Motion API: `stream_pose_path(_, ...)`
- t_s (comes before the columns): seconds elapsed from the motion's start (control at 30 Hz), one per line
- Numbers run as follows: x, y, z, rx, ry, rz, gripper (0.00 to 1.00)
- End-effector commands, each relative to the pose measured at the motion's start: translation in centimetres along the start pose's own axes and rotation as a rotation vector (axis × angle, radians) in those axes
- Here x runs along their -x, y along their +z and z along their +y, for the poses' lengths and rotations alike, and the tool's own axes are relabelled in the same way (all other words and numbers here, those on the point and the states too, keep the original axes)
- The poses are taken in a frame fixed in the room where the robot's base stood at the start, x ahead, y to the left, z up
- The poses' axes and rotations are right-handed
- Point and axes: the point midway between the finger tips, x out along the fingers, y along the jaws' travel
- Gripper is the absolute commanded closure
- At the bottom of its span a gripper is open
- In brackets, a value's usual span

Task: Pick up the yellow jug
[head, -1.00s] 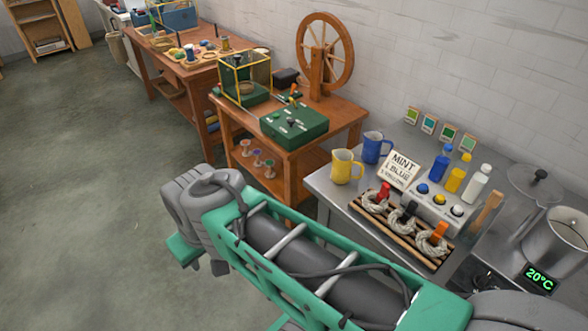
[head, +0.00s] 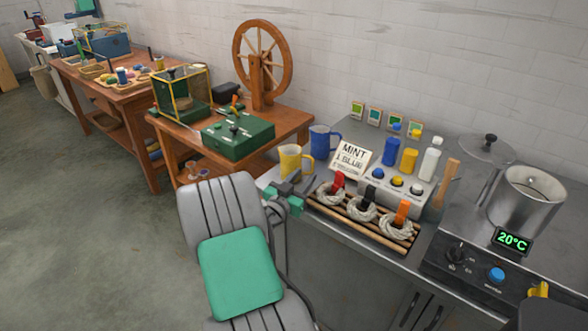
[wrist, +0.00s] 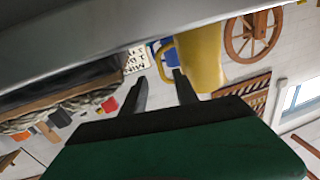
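The yellow jug (head: 289,161) stands upright at the left end of the steel counter, in front of and left of the blue jug (head: 319,143). My gripper (head: 299,186) is just in front of and below the yellow jug in the head view, partly hidden by my arm. In the wrist view, which is turned over, the two dark fingers of my gripper (wrist: 161,75) are apart with nothing held between them. The yellow jug (wrist: 203,60) is just beyond them, its handle lined up with the gap. Part of the blue jug (wrist: 157,46) shows behind it.
A rack with wool skeins (head: 362,212) and a MINT sign (head: 351,157) stand right of the jugs. Bottles (head: 409,160) stand behind. A wooden table (head: 290,124) with a green box (head: 238,139) is to the left. A steel pot (head: 524,205) is far right.

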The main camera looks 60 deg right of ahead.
Motion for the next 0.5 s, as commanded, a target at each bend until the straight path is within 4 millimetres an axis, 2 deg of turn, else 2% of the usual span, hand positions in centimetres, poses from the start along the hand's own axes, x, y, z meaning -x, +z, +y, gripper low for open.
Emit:
stream_pose_path(0.1, -2.2, -0.5, 0.0, -0.001, 0.004, -0.001, 0.64)
stream_pose_path(0.23, -4.2, -0.3, -0.1, 0.000, 0.002, -0.002, 0.64)
stream_pose_path(0.5, -4.6, -0.3, -0.2, 0.000, -0.001, -0.002, 0.65)
